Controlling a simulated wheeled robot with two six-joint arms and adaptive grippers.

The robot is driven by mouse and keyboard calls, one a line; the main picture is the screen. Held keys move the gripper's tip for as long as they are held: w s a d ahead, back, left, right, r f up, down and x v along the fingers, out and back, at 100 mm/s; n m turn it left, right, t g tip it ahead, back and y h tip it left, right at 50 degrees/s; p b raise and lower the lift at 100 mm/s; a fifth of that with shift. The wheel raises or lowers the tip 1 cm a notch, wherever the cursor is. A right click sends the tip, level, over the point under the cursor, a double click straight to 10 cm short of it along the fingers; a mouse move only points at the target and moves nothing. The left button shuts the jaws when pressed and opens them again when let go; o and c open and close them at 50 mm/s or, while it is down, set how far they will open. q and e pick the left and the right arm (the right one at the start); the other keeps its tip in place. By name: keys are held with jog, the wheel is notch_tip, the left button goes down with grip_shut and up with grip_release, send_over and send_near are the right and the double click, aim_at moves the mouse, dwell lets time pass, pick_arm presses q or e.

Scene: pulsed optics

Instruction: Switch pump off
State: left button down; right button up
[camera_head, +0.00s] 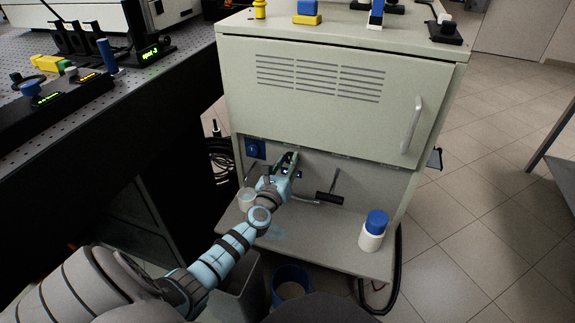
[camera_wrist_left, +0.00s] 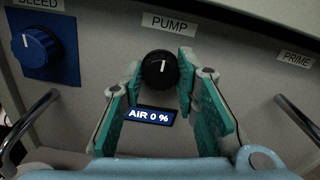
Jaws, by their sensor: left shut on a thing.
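The pump knob (camera_wrist_left: 160,70) is a small black round dial under a white PUMP label (camera_wrist_left: 178,22) on the grey panel, seen in the left wrist view. Its white mark points roughly up. A small display (camera_wrist_left: 149,116) below it reads AIR 0 %. My left gripper (camera_wrist_left: 158,76) has its green-padded fingers on either side of the knob, shut on it. In the head view my left gripper (camera_head: 289,163) reaches into the recess below the cabinet's door and hides the knob. My right gripper is not in view.
A blue BLEED knob (camera_wrist_left: 35,50) is left of the pump knob. Metal handles (camera_wrist_left: 30,120) (camera_wrist_left: 300,118) flank the fingers. The cabinet (camera_head: 315,95) has a ledge below with a blue-capped bottle (camera_head: 372,238) and a pale cup (camera_head: 246,198). An optical table (camera_head: 150,85) stands left.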

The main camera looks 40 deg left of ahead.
pick_arm(q)
jog(key=c, duration=1.2)
grip_release()
jog(key=shift+a, duration=0.1)
jog(key=shift+c, duration=0.2)
jog(key=v, duration=1.2)
jog(key=shift+d, duration=0.2)
